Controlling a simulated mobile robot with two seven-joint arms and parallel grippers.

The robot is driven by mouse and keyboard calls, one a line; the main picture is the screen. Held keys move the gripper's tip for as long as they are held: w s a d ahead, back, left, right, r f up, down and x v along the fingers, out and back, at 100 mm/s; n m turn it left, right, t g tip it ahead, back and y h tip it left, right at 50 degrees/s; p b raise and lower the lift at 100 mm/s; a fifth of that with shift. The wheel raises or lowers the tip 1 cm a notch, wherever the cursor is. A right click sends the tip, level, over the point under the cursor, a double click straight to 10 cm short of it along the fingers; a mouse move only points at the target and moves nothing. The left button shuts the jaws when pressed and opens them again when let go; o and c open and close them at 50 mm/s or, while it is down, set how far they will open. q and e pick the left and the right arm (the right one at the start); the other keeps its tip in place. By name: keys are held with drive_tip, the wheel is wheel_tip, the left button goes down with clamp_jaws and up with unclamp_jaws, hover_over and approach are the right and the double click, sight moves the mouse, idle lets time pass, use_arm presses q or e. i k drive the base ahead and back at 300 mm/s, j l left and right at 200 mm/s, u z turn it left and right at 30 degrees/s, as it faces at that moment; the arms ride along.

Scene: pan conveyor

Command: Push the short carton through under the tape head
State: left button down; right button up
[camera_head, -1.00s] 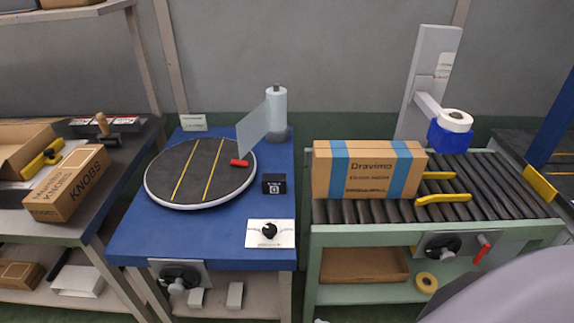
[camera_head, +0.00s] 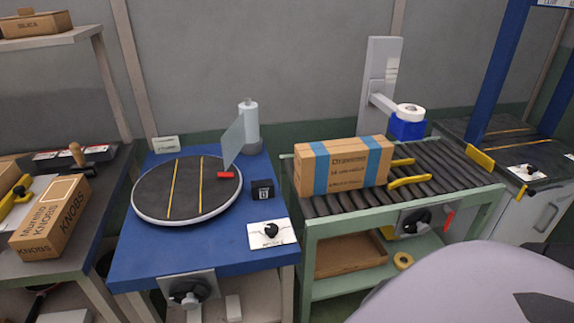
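A brown carton with two blue bands (camera_head: 346,164) stands on the left part of the black roller conveyor (camera_head: 452,158). I cannot tell from this view alone whether it is the short one. The tape head (camera_head: 407,124), a blue block with a white tape roll on top, is held out from a grey post (camera_head: 380,75) at the conveyor's far side. Yellow guide rails (camera_head: 409,182) lie on the rollers just right of the carton. Neither of my grippers shows; a pale rounded part of my own body fills the lower right.
A blue table (camera_head: 205,258) with a round dark turntable (camera_head: 187,188) stands left of the conveyor. A brown KNOBS carton (camera_head: 50,218) lies on the far-left bench. A yellow stop plate (camera_head: 480,157) is at the conveyor's right end. The rollers right of the guides are clear.

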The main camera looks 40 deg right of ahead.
sight(340, 165)
drive_tip(key=j+z, duration=0.1)
drive_tip(key=z, duration=0.4)
drive_tip(key=j+z, duration=0.15)
drive_tip(key=z, duration=0.3)
